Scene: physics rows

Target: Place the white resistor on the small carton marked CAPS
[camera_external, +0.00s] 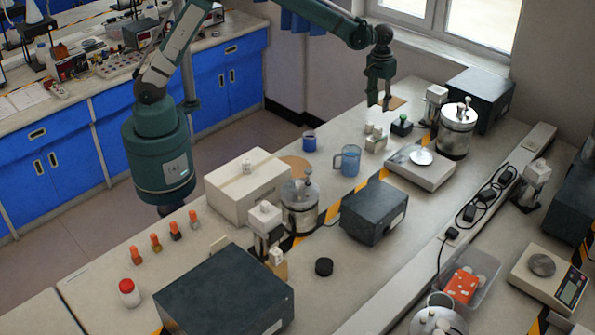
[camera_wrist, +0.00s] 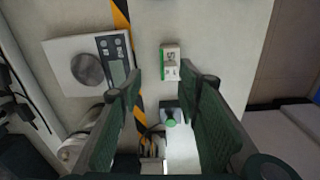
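My gripper (camera_external: 384,98) hangs over the far part of the bench, pointing down. In the wrist view its two green fingers (camera_wrist: 160,90) stand well apart, with nothing held between their tips. A small white carton with a green edge and dark lettering (camera_wrist: 170,62) lies on the bench just beyond the fingertips; the lettering is too blurred to read surely. Small pale blocks (camera_external: 375,143) stand below my gripper in the external view. I cannot tell which small pale piece is the white resistor.
A green-topped dark item (camera_external: 401,125) and a balance (camera_external: 418,168) stand right of the pale blocks. A blue mug (camera_external: 347,160) stands in front. A metal canister (camera_external: 457,133) and dark box (camera_external: 482,98) stand farther right. A balance (camera_wrist: 88,68) shows left in the wrist view.

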